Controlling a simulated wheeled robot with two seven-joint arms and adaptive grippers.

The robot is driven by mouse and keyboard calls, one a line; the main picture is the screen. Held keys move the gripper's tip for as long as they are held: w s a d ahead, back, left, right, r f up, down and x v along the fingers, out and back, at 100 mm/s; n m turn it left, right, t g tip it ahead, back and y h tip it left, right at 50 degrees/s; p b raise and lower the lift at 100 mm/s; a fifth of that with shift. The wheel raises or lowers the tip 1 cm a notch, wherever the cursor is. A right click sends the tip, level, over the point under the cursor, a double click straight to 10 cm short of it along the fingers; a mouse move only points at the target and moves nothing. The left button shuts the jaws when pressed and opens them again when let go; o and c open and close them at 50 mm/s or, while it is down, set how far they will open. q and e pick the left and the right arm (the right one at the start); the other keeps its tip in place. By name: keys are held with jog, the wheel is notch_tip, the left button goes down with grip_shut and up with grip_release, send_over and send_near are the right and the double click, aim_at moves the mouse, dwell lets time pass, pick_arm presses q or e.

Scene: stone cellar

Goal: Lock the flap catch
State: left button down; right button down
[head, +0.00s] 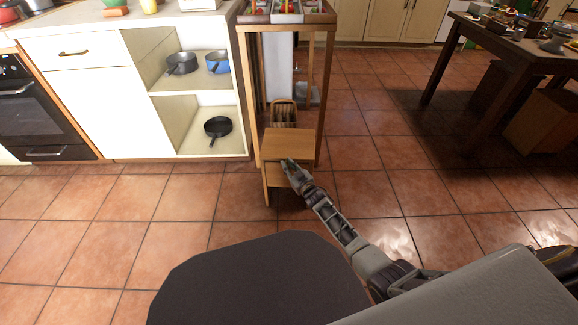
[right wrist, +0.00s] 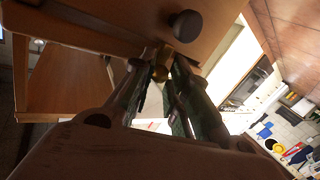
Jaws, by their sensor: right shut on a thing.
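The wooden flap (head: 289,142) is on a tall, narrow wooden stand (head: 323,95) in the head view. My right gripper (head: 288,164) is at its front edge, and the catch is too small to tell there. In the right wrist view a wooden panel (right wrist: 225,14) carries a dark round knob (right wrist: 186,26). Below the knob is a small brass catch piece (right wrist: 161,73). The fingers of my right gripper (right wrist: 162,82) are shut on this brass catch, which is partly hidden between them. I cannot tell the catch's locked state. My left gripper is out of view.
A white cabinet (head: 90,101) with open shelves holding pans stands left of the stand. A basket (head: 284,112) sits inside the stand behind the flap. A dark table (head: 507,47) stands at the far right. The tiled floor (head: 400,150) between is clear.

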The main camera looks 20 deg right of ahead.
jog(key=c, duration=1.3)
grip_release()
jog(key=shift+c, duration=0.2)
jog(key=f+v, duration=0.1)
jog(key=v, duration=1.1)
jog(key=shift+r, duration=0.4)
